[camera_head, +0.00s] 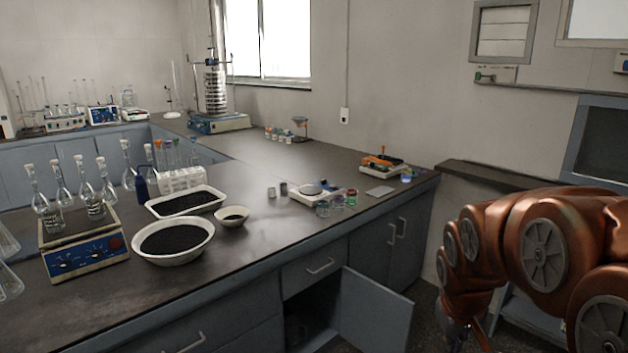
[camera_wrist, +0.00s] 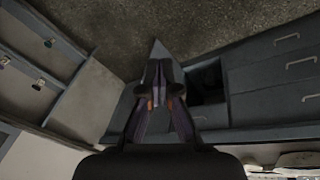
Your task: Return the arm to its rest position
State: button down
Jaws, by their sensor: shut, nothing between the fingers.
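My arm, copper-coloured, is folded at the lower right of the head view, off the right end of the bench and pointing downward. My gripper (camera_wrist: 159,82) is in the middle of the wrist view, with its fingers together and nothing between them. Below it lies the dark floor (camera_wrist: 130,30). In the head view the gripper is only partly seen at the bottom edge, below the arm. It touches nothing that I can see.
The bench (camera_head: 265,210) holds bowls, flasks, a small balance (camera_head: 318,193) and the sieve shaker (camera_head: 215,95). An open cabinet door (camera_head: 375,310) juts out left of my arm; the door also shows behind the fingers in the wrist view. A side ledge (camera_head: 500,177) stands behind the arm.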

jog(key=s+a+r+m+g+y+p, duration=0.1)
jog(key=s+a+r+g+p, duration=0.1)
jog(key=s, duration=1)
jog(key=s+a+r+g+p, duration=0.2)
jog(key=s+a+r+p, duration=0.2)
jog(key=s, duration=0.9)
jog(key=shift+s+a+r+m+y+p, duration=0.15)
jog(key=shift+s+a+m+y+p, duration=0.2)
jog(key=shift+a+p, duration=0.5)
